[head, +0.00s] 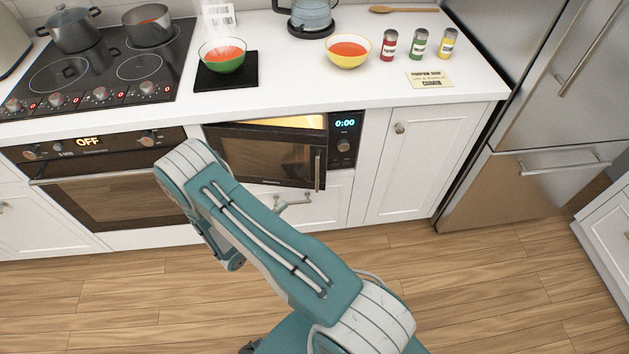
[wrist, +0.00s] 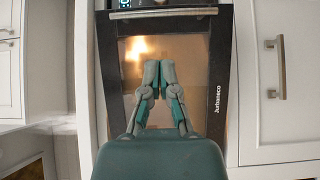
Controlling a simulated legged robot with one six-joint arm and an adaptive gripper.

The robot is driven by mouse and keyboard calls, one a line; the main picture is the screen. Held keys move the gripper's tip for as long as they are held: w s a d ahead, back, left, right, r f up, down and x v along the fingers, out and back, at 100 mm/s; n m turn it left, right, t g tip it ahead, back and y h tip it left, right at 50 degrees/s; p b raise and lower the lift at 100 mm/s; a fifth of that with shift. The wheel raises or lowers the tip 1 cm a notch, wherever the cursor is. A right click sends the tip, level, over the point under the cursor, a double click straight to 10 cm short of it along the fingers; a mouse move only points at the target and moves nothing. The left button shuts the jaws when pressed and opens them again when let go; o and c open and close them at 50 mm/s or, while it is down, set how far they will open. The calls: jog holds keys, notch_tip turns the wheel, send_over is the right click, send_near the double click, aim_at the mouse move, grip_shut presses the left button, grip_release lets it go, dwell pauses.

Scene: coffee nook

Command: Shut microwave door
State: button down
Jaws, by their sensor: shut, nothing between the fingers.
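The microwave (head: 343,146) is built in below the counter, with a lit clock reading 0:00. Its dark door (head: 268,155) stands ajar, its right, handle side swung out from the body. A lit interior shows above the door's top edge. The upright metal door handle (head: 318,172) is near the door's right edge. In the wrist view the door (wrist: 216,130) fills the middle, with its handle (wrist: 163,13) across the top. My gripper (wrist: 160,66) is shut and empty in front of the door glass. I cannot tell whether it touches. My arm hides it in the head view.
An oven (head: 120,195) is left of the microwave, under a stove. A drawer with a metal handle (head: 294,203) is below the microwave door. A cabinet (head: 415,155) and a fridge (head: 535,130) are to the right. Bowls and cans stand on the counter (head: 290,80). The wooden floor in front is clear.

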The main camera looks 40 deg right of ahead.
send_near(314, 157)
jog(key=s+d+f, duration=0.2)
jog(key=d+f, duration=0.1)
jog(key=d, duration=0.2)
jog(key=shift+d+f, duration=0.15)
jog(key=shift+f, duration=0.25)
jog(key=shift+s, duration=0.1)
jog(key=w+d, duration=0.6)
jog(key=shift+w+d+r, duration=0.1)
jog(key=shift+d+r, duration=0.05)
jog(key=shift+d, duration=0.15)
